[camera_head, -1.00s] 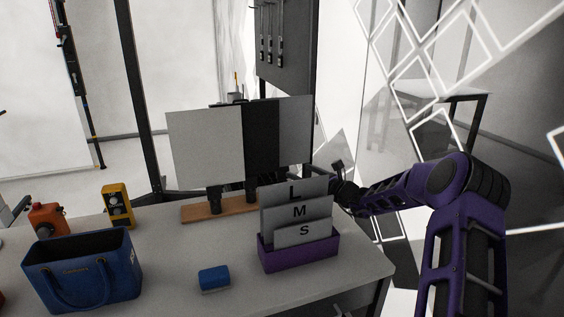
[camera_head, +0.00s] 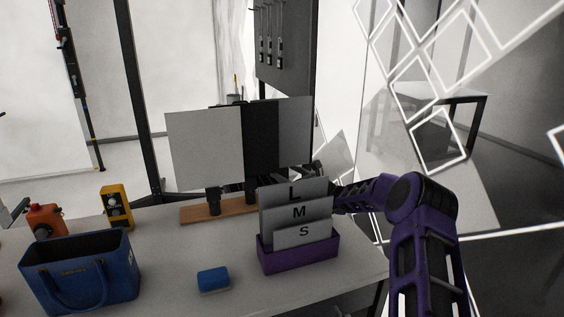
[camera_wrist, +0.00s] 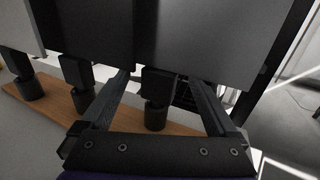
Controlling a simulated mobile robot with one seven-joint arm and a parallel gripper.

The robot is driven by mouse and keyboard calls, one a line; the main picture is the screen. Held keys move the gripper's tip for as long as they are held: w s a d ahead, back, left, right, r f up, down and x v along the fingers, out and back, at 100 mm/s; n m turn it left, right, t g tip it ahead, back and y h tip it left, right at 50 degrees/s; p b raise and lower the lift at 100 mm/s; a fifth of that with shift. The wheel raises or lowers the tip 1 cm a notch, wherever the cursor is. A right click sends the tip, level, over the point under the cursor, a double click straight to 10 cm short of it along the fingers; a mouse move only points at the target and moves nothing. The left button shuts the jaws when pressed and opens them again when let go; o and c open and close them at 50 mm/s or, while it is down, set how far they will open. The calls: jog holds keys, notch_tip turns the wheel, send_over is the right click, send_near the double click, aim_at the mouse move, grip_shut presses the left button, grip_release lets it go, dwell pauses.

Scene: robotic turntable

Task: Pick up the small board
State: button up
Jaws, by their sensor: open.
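The small board, a grey plate marked S (camera_head: 304,232), stands upright at the front of a purple holder (camera_head: 300,258). Behind it in the same holder stand a plate marked M (camera_head: 300,212) and a taller plate marked L (camera_head: 280,197). My gripper is behind these plates in the head view, mostly hidden by them. In the wrist view my gripper (camera_wrist: 157,78) is open, with nothing visible held between its fingers. It faces the large panels on the wooden base, and the S plate is not in that view.
A light grey panel (camera_head: 205,150), a black panel (camera_head: 260,137) and a grey panel (camera_head: 295,130) stand on a wooden base (camera_head: 190,213) behind the holder. A blue block (camera_head: 213,280), blue bag (camera_head: 80,270) and yellow device (camera_head: 117,207) are left on the table.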

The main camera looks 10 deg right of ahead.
jog(key=shift+c, duration=0.2)
grip_shut()
